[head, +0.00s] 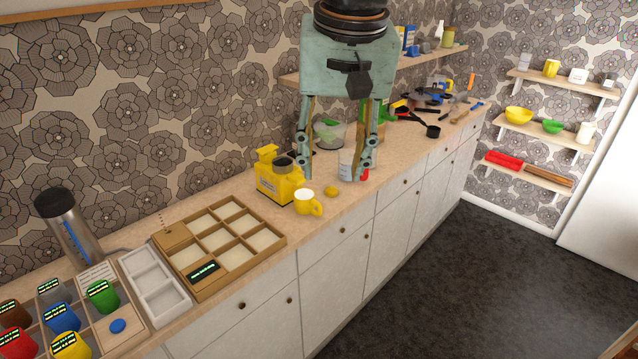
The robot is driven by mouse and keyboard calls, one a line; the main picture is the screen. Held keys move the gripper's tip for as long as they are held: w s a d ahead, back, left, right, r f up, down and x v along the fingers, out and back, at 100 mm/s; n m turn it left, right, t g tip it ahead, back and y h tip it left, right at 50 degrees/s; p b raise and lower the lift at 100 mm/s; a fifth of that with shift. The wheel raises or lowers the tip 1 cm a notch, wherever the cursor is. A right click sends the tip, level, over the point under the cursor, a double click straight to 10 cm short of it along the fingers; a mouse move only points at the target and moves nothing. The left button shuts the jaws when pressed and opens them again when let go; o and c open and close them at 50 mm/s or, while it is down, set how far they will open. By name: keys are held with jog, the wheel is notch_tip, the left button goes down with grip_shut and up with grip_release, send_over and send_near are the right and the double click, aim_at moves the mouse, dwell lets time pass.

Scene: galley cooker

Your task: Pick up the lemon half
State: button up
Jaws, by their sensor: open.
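A small yellow lemon half (331,190) lies on the pale countertop, just right of a yellow cup (307,203). My gripper (334,180) hangs from the top of the view with its two fingers pointing down and spread wide. It is open, and no object is clearly held between the fingers. The lemon half shows between and slightly below the fingertips in the picture. The height of the fingertips above the counter is hard to judge. A white container (347,163) with a red part stands behind the right finger and is partly hidden by it.
A yellow appliance (277,180) stands left of the cup. A wooden divided tray (232,277) and a white tray (155,290) lie further left. Pans (413,121) and utensils crowd the counter to the right. The counter's front edge is close to the lemon half.

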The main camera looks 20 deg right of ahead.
jog(key=w+d+f+m+g+p, duration=0.1)
jog(key=w+d+f+m+p, duration=0.15)
jog(key=w, duration=0.55)
jog(key=w+d+f+m+p, duration=0.1)
jog(key=w+d+p, duration=0.15)
jog(key=w, duration=0.45)
jog(key=w+d+f+m+g+p, duration=0.1)
jog(key=w+d+m, duration=0.15)
jog(key=w, duration=0.55)
jog(key=w+d+f+m+p, duration=0.2)
jog(key=w+d+f+p, duration=0.1)
jog(key=w+d+f, duration=0.2)
jog(key=w+d+f+m+p, duration=0.3)
jog(key=w+d+f, duration=0.2)
jog(key=w+f, duration=0.4)
notch_tip(320, 180, down, 2)
jog(key=shift+w+d+f+g+h, duration=0.25)
jog(key=shift+w+d+g+h, duration=0.1)
jog(key=shift+g+h, duration=0.05)
jog(key=shift+f, duration=0.15)
send_over(332, 187)
jog(key=a, duration=0.1)
jog(key=shift+s+f, duration=0.15)
jog(key=shift+f, duration=1.9)
jog(key=shift+s+f, duration=0.1)
jog(key=shift+f, duration=1.95)
jog(key=shift+f, duration=0.15)
